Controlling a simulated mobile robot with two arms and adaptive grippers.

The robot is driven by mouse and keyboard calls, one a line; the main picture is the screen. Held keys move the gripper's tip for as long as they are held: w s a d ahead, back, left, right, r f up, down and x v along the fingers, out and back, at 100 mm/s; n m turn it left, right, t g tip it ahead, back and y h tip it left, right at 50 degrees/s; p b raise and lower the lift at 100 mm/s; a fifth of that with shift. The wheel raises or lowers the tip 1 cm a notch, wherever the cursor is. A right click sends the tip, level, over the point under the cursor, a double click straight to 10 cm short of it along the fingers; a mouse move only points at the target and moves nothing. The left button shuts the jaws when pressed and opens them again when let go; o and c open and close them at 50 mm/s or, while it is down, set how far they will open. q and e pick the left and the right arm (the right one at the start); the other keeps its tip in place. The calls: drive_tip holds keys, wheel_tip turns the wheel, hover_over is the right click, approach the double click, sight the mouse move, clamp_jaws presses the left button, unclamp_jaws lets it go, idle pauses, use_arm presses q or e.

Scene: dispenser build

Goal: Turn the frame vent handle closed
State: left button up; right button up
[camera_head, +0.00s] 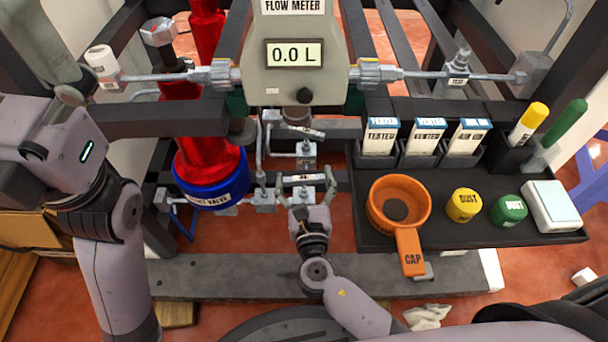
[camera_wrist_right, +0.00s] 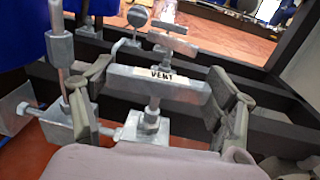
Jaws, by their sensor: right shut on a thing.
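The vent handle (camera_head: 302,179) is a grey metal bar with a white label, on a valve low in the frame, below the flow meter. It lies crosswise in the head view. In the right wrist view the handle (camera_wrist_right: 158,88) reads "VENT" and sits on a threaded stem above a metal valve block (camera_wrist_right: 145,130). My right gripper (camera_head: 305,186) is shut on the handle, one finger at each end of the bar; its fingers also show in the right wrist view (camera_wrist_right: 160,98). My left arm stands at the left, but its gripper is out of sight.
A second valve handle (camera_head: 303,130) is just behind. A red cylinder with a blue collar (camera_head: 213,182) stands close at left. At right, a black tray (camera_head: 465,236) holds an orange cap (camera_head: 399,205) and dust caps. The flow meter (camera_head: 295,53) reads 0.0 L.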

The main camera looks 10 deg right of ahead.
drive_tip(key=shift+m+h, duration=0.6)
drive_tip(key=shift+h, duration=0.4)
drive_tip(key=o, duration=1.2)
drive_tip(key=shift+c, duration=0.2)
drive_tip(key=v, duration=1.2)
drive_tip(key=shift+r, duration=0.2)
